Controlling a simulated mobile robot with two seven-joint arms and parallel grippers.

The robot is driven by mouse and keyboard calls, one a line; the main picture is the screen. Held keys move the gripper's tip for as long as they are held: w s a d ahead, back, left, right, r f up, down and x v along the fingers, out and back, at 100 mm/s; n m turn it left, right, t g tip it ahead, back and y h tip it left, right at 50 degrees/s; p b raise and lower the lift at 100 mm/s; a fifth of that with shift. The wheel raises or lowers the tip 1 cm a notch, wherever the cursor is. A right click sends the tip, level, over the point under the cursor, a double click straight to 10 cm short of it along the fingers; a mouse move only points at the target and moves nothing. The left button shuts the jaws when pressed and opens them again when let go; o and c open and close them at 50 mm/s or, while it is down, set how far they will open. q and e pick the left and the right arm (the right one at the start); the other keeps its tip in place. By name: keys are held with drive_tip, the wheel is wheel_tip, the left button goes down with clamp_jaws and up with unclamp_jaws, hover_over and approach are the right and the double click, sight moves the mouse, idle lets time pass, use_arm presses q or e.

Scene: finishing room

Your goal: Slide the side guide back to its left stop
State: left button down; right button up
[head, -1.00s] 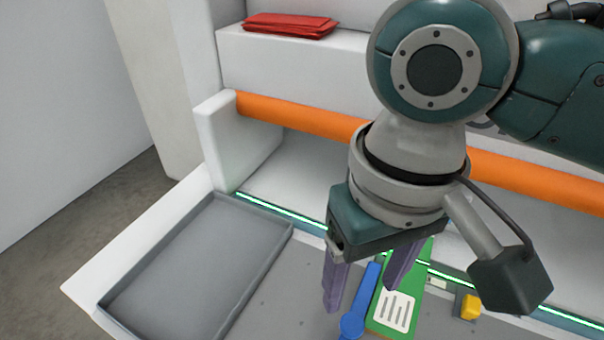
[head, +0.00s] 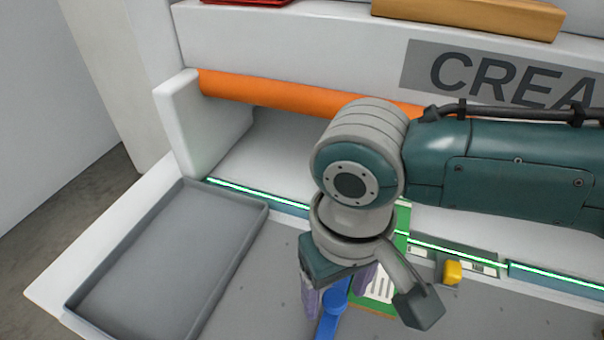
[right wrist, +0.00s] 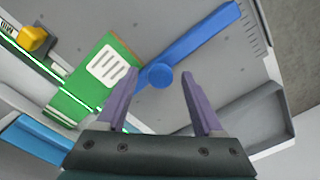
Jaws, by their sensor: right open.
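The side guide appears to be the blue bar (head: 334,300) with a round knob, lying on the grey bed; the right wrist view shows its full bar (right wrist: 205,38) and knob (right wrist: 159,75). My right gripper (head: 337,294) is open above the knob end, its purple fingers either side of it in the picture; in the right wrist view the fingertips (right wrist: 159,71) flank the knob, without visible grip. I cannot tell their height above it. A green card with a white label (right wrist: 83,92) lies beside the bar. My left gripper is out of view.
A shallow grey tray (head: 84,305) sits at the left of the bed. A yellow block (head: 452,272) stands right of the card, near a green light strip (head: 258,196). An orange roller (head: 270,94) runs across behind. The bed between tray and bar is clear.

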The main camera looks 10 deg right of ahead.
drive_tip(key=shift+c, duration=0.2)
clamp_jaws()
idle(1.1)
